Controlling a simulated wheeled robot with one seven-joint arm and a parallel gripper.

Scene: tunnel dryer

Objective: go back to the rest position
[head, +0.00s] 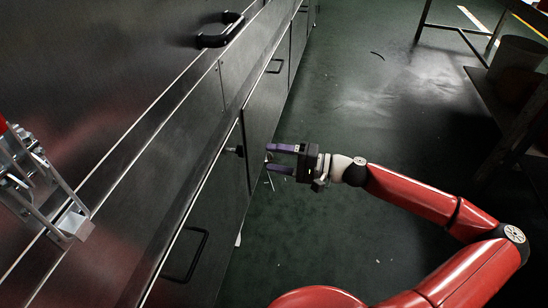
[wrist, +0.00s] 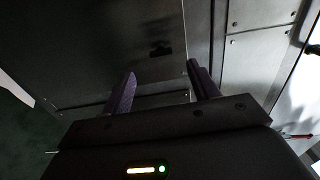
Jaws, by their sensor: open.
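My gripper (head: 268,158) is open and empty, with two purple fingers pointing left toward the metal side of the dryer (head: 135,110). In the head view it is in front of a lower door, a little right of a small dark latch (head: 236,151). The wrist view shows both purple fingers (wrist: 162,92) apart, with nothing between them. Beyond them is a dark metal panel (wrist: 85,50) with a small dark fitting (wrist: 160,48). I cannot tell the exact gap between fingertips and panel.
Black handles (head: 222,32) stick out from the dryer, with another on a lower door (head: 188,256). A metal clamp-like fitting (head: 45,190) is at the left. A table (head: 500,112) with a bucket (head: 516,58) stands at the upper right. The green floor (head: 345,95) between is mostly free.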

